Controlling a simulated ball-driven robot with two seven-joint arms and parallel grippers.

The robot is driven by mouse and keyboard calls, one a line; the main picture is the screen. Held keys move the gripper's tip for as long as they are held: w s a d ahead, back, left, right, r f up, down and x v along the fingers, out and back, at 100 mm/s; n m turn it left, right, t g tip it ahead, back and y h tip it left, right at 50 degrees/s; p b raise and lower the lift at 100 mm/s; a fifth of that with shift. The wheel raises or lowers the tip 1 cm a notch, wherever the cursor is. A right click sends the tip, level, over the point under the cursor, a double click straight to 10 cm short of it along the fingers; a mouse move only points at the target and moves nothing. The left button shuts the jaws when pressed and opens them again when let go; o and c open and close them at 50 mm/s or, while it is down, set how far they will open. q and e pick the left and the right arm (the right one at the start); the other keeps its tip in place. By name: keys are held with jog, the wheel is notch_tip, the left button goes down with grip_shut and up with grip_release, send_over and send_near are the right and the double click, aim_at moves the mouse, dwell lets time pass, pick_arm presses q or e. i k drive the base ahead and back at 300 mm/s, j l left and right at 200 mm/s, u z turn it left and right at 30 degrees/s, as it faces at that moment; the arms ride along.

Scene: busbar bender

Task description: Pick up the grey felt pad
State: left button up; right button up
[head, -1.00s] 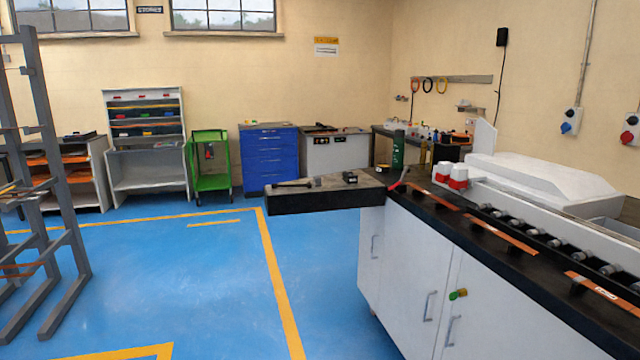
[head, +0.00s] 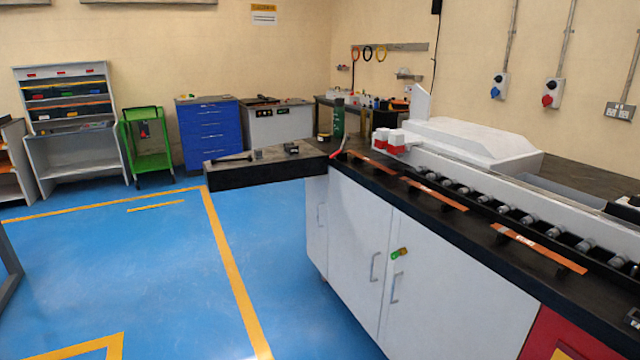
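I cannot make out a grey felt pad for certain in the head view. A dark worktop extension (head: 228,178) with a grey-brown top juts out left of the machine and bears a hammer-like tool (head: 232,158) and small dark blocks (head: 291,148). A long machine with a white cover (head: 470,138) and a row of rollers stands on a white cabinet (head: 350,240). Copper-coloured bars (head: 540,247) lie along its black front ledge. Neither of my grippers is in view.
Blue floor (head: 120,265) with yellow lines is clear at the left and front. A green trolley (head: 146,145), a blue drawer cabinet (head: 209,132) and a grey shelf unit (head: 75,160) stand along the back wall. A red panel (head: 570,335) is at lower right.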

aim_at(258, 153)
jog(key=i+j+z, duration=0.15)
jog(key=z, duration=0.2)
jog(key=i+j+z, duration=0.15)
jog(key=z, duration=0.2)
jog(key=i+j+z, duration=0.1)
jog(key=j+z, duration=0.3)
jog(key=i+j+z, duration=0.25)
jog(key=j, duration=0.55)
jog(key=j+z, duration=0.2)
jog(key=j, duration=0.6)
jog(key=i+j+z, duration=0.1)
jog(key=j+z, duration=0.15)
jog(key=j, duration=0.55)
